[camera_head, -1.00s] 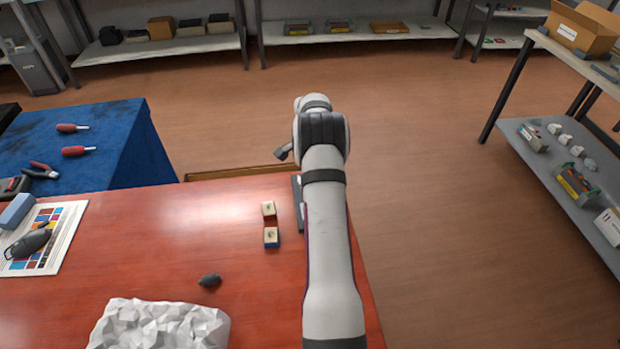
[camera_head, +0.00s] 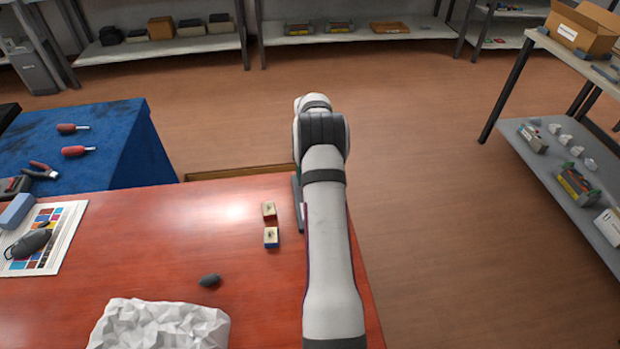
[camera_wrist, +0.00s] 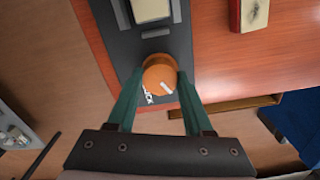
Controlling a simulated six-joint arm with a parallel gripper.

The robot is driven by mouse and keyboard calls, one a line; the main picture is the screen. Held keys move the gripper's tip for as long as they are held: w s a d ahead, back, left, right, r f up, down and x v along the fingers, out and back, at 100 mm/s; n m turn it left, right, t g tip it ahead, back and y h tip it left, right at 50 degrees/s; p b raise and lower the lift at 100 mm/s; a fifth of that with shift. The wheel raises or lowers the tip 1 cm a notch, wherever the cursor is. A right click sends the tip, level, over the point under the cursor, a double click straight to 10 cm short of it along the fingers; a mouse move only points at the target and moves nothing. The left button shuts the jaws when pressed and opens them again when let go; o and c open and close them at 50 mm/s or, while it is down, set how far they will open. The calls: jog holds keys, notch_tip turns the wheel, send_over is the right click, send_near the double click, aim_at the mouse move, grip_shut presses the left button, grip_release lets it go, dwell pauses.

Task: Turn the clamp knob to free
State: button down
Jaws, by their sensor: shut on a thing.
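The clamp knob (camera_wrist: 159,77) is a round orange knob with a white mark, seen in the wrist view on a dark grey fixture plate (camera_wrist: 101,14). My gripper (camera_wrist: 158,92) has one green finger on each side of the knob and is shut on it. A pale block sits in the fixture just beyond the knob. In the head view my arm hides the knob and most of the fixture, and only a strip of the fixture (camera_head: 297,203) shows left of the arm.
Two small boxed blocks (camera_head: 271,237) stand on the red table (camera_head: 150,240) left of my arm. A dark grey lump (camera_head: 210,281) and crumpled white paper (camera_head: 160,325) lie nearer. A blue-covered table (camera_head: 110,135) holds red-handled tools. The table's right edge is close to my arm.

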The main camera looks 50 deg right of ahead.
jog(key=shift+n, duration=1.5)
jog(key=shift+c, duration=1.5)
grip_release()
jog(key=shift+r, duration=0.1)
notch_tip(320, 180, up, 16)
jog(key=shift+f, duration=0.2)
